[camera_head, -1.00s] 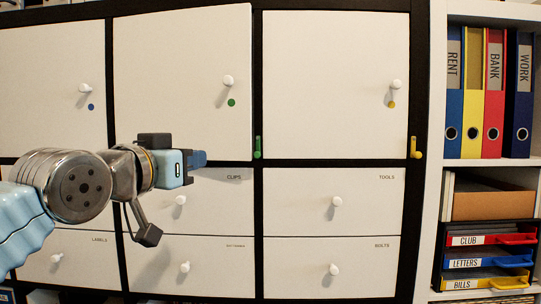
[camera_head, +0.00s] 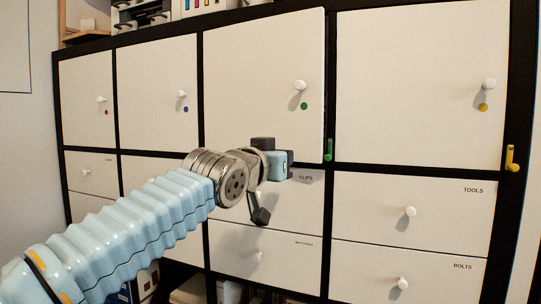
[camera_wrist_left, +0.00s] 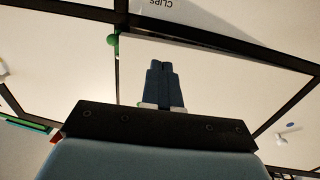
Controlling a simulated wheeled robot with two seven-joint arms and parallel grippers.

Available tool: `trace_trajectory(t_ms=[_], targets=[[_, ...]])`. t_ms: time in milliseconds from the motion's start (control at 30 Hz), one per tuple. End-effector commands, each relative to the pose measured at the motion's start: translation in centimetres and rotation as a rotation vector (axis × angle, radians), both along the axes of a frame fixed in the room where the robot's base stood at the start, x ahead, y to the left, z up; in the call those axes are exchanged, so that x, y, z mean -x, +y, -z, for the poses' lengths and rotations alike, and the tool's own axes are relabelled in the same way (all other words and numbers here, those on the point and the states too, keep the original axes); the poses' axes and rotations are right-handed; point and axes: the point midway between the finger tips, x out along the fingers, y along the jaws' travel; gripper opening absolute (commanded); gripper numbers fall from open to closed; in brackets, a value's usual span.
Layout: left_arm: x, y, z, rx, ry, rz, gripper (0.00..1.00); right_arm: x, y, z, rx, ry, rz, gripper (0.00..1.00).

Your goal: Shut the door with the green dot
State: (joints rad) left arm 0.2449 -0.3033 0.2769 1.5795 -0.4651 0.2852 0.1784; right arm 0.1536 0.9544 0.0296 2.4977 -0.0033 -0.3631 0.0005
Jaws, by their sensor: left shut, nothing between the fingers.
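The white door with the green dot (camera_head: 250,75) is in the upper row, second from the right in the head view. Its right edge stands slightly out from the frame, so it is a little ajar. Its round knob (camera_head: 300,85) is above the green dot (camera_head: 304,106). A green latch (camera_head: 328,150) is on the post at its lower right. My left gripper (camera_head: 288,164) is in front of the door's lower edge. In the left wrist view its fingers (camera_wrist_left: 164,84) are shut and empty, over the white panel (camera_wrist_left: 225,80); contact cannot be told. My right gripper is out of view.
A door with a yellow dot (camera_head: 420,80) is to the right, with a yellow latch (camera_head: 511,158) beyond it. Doors with blue (camera_head: 160,80) and red dots (camera_head: 85,85) are to the left. The CLIPS drawer (camera_head: 308,205) is below the green-dot door.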

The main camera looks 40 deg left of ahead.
Motion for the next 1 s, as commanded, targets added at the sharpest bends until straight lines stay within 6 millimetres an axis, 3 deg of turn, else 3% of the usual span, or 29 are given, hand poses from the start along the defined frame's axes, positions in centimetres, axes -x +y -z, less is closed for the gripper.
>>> trace_trajectory(t_ms=[233, 700, 1000], targets=[[-3.0, 0.3, -0.1, 0.0, 0.0, 0.0, 0.0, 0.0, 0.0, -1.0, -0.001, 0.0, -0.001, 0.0], [-3.8, 0.4, 0.1, 0.0, 0.0, 0.001, 0.0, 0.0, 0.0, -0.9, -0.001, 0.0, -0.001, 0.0], [-7.7, 0.7, 0.1, 0.001, -0.001, 0.001, 0.0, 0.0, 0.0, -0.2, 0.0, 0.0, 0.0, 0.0]])
